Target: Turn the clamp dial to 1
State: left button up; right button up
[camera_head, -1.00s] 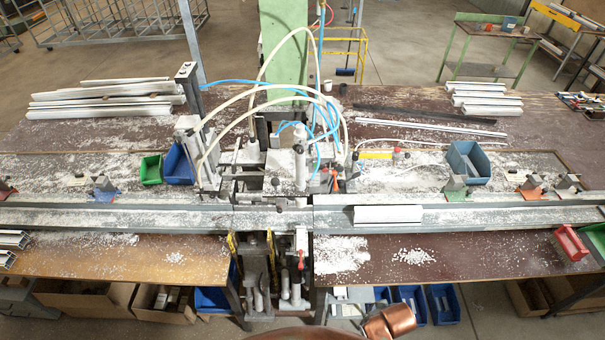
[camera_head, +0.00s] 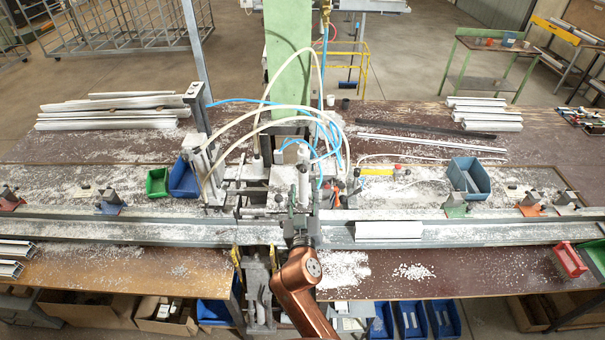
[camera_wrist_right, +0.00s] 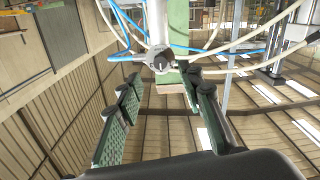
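The clamp dial (camera_wrist_right: 162,58) looks like a round grey knob with a darker middle. In the right wrist view it sits at the lower end of a pale upright cylinder, just beyond my right gripper's fingertips. Its marks are too small to read. My right gripper (camera_wrist_right: 160,84) is open, its two green-padded fingers apart, with the dial in line with the gap and nothing between them. In the head view my right gripper (camera_head: 301,212) is in front of the central clamp's cylinder (camera_head: 303,180) and hides the dial there. My left gripper is not in view.
Hoses (camera_head: 268,110) loop above the clamp. A long metal rail (camera_head: 150,232) crosses the bench, with a white profile (camera_head: 388,230) lying right of my arm. A blue bin (camera_head: 468,178) stands farther right. The brown bench front (camera_head: 440,285) is mostly free.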

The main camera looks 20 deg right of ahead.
aim_at(303, 171)
jog(key=p+x, duration=0.1)
jog(key=x, duration=0.2)
jog(key=p+x, duration=0.1)
jog(key=x, duration=0.3)
jog(key=shift+r+p, duration=0.2)
jog(key=shift+p, duration=0.2)
jog(key=shift+w+d+f, duration=0.1)
jog(key=shift+w, duration=0.25)
grip_shut()
